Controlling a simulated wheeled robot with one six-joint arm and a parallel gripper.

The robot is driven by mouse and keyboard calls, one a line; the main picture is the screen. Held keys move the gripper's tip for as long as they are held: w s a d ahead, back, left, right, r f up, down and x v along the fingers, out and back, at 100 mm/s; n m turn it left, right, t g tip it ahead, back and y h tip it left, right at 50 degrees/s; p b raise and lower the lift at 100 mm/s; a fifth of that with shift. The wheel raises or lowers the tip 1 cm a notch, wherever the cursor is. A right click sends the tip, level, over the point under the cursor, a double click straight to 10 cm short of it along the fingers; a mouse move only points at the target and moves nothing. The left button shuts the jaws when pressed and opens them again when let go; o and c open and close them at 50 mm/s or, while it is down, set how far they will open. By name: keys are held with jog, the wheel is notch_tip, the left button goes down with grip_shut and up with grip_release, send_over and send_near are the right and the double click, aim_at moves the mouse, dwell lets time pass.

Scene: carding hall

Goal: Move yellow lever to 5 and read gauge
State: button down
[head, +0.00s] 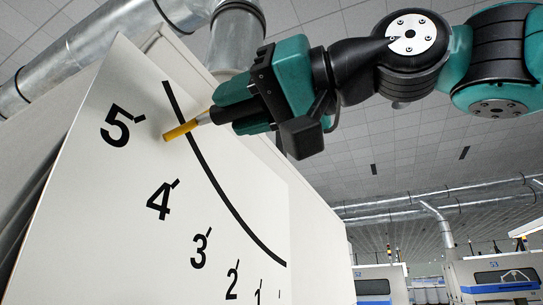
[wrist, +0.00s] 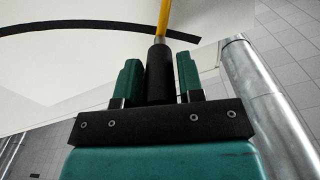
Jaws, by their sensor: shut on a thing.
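The yellow lever (head: 180,131) lies across the black arc of a white scale panel (head: 105,185) in the head view. Its yellow end points left, just below the tick by the number 5 (head: 116,125) and well above the 4 (head: 160,200). My gripper (head: 226,110) is shut on the lever's black grip, at the panel's right edge. The wrist view shows the black grip (wrist: 158,78) between the two teal fingers, with the yellow rod (wrist: 163,18) beyond it. The lever's pivot is not visible. No gauge dial or needle can be made out.
A metal duct (head: 237,40) runs close behind the panel's top; a metal pipe (wrist: 265,110) stands right of my gripper in the wrist view. White machines (head: 495,280) stand far off at the lower right. The space below my arm looks clear.

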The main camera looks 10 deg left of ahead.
jog(key=s+r, duration=0.2)
jog(key=shift+s+a+r+m+p, duration=0.25)
jog(key=shift+s+r+m+p, duration=0.05)
jog(key=shift+s+r+m, duration=0.1)
jog(key=c, duration=0.8)
grip_release()
jog(key=shift+s+a, duration=0.2)
jog(key=shift+s, duration=0.15)
jog(key=shift+o, duration=0.2)
jog(key=shift+w+d, duration=0.1)
jog(key=shift+w, duration=0.05)
jog(key=shift+w+f, duration=0.1)
jog(key=shift+f, duration=0.1)
